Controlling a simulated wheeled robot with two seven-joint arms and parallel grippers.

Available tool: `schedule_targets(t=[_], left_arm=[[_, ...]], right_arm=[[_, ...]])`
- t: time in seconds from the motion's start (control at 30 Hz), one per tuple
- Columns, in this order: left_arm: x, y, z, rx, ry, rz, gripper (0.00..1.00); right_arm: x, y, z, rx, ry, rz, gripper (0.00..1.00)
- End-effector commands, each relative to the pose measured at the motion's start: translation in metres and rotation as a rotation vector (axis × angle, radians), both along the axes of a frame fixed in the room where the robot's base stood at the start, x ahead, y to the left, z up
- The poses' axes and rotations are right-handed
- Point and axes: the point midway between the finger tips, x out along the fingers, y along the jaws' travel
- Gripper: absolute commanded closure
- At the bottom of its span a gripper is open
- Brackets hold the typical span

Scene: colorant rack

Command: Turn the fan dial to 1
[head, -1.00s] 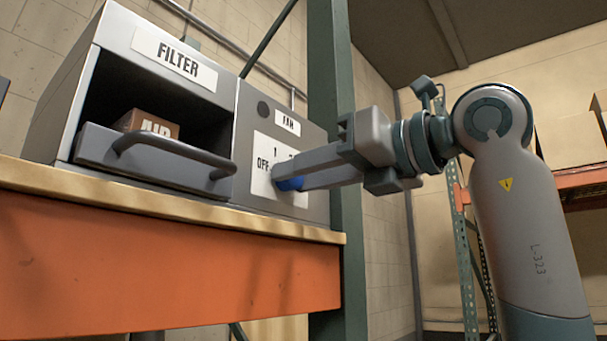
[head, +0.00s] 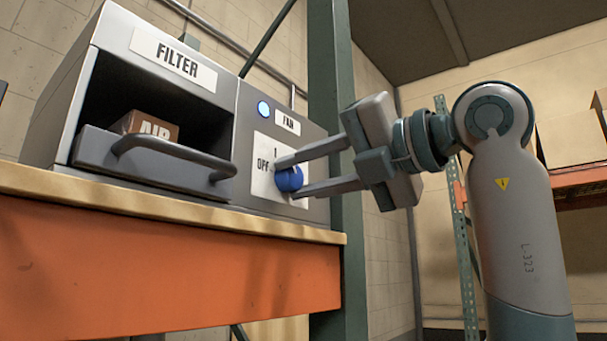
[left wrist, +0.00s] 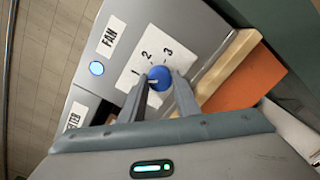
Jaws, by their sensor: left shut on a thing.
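The blue fan dial (head: 289,179) sits on a white label plate (head: 262,184) on the front of the grey fan panel. My left gripper (head: 290,178) is shut on the dial, one finger above it and one below. In the left wrist view the dial (left wrist: 159,78) lies between the two fingertips, and 1, 2 and 3 are readable on the plate. A pale mark shows on the dial's left side there; its exact setting is hard to tell. The round indicator light (head: 263,109) above the plate glows blue. My right gripper is out of view.
Left of the panel is an open FILTER bay (head: 150,100) with a handled drawer front (head: 155,165) and a brown AIR box (head: 150,124). The unit stands on a wooden shelf (head: 170,208) with an orange beam (head: 170,270). A green post (head: 337,120) rises just right of the panel.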

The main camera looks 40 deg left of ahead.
Motion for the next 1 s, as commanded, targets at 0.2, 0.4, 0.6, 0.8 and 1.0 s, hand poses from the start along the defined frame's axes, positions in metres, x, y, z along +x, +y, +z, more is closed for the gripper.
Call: schedule_targets(t=[0.2,0.4,0.6,0.8,1.0], left_arm=[[0.0001,0.0000,0.0001,-0.011,0.097,-0.001,0.93],[0.0002,0.0000,0.0002,-0.015,0.132,-0.001,0.93],[0.0002,0.0000,0.0002,-0.015,0.136,-0.001,0.93],[0.0002,0.0001,0.0002,-0.015,0.135,-0.001,0.59],[0.0002,0.0000,0.0003,-0.015,0.134,-0.001,0.52]], right_arm=[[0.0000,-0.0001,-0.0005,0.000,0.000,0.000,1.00],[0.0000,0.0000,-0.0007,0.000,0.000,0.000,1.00],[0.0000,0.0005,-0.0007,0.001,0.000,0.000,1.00],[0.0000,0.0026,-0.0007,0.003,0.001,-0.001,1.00],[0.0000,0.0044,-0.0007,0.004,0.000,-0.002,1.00]])
